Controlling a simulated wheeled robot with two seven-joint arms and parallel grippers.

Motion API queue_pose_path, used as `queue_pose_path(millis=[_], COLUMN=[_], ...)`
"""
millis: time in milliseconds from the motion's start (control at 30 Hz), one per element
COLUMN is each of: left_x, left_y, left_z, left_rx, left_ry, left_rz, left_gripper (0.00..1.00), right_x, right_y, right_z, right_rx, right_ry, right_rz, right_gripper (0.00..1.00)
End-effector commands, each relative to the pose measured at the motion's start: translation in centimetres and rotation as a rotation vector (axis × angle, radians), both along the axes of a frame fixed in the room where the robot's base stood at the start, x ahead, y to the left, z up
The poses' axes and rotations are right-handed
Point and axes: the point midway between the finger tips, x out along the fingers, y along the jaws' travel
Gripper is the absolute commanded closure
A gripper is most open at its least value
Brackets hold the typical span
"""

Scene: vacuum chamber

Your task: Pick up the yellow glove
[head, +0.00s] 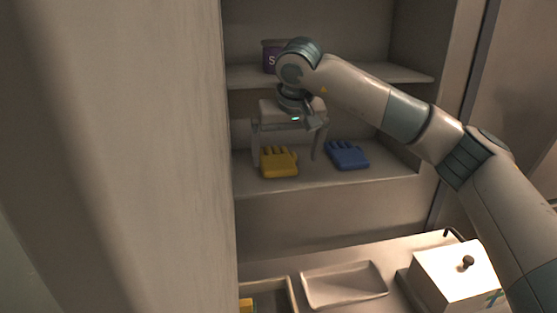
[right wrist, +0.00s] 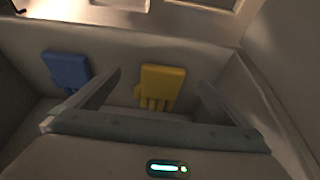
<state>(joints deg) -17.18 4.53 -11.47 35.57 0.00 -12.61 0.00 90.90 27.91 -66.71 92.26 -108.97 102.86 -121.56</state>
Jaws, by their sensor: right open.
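The yellow glove (head: 278,162) lies on the middle shelf of the cabinet, with a blue glove (head: 347,155) to its right. My right gripper (head: 288,158) is open above the shelf, its two fingers apart with the yellow glove showing between them. In the right wrist view the yellow glove (right wrist: 161,86) appears between the open fingers of my right gripper (right wrist: 160,80), and the blue glove (right wrist: 66,70) is outside the fingers on the left. I cannot tell the exact height of the fingers above the glove. My left gripper is out of view.
The shelf (head: 300,183) has side walls and an upper shelf (head: 375,72) holding a purple container (head: 270,56). Below are a white tray (head: 343,286), an open bin (head: 268,295) and a white box (head: 462,272). A tall pale panel (head: 150,150) stands close on the left.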

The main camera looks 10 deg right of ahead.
Motion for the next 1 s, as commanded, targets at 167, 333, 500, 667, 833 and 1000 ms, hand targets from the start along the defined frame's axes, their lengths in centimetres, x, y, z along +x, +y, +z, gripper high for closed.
queue_pose_path(millis=[167,333,500,667,833,1000], left_x=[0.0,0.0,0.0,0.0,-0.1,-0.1], left_y=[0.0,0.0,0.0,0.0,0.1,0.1], left_z=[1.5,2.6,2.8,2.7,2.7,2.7], left_rx=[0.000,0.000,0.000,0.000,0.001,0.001], left_ry=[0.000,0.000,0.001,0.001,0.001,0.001], left_rz=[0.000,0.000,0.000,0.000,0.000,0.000], left_gripper=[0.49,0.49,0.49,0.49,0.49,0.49], right_x=[1.0,1.8,2.2,2.2,2.2,2.2], right_y=[0.0,0.0,0.0,0.0,0.0,0.0], right_z=[-1.5,-3.5,-4.6,-4.7,-4.6,-4.6], right_rx=[-0.001,-0.001,-0.001,-0.001,-0.001,-0.001], right_ry=[0.004,0.003,0.001,0.000,0.000,0.000], right_rz=[-0.001,0.000,0.000,0.000,0.000,0.000], right_gripper=[0.00,0.00,0.00,0.00,0.00,0.12])
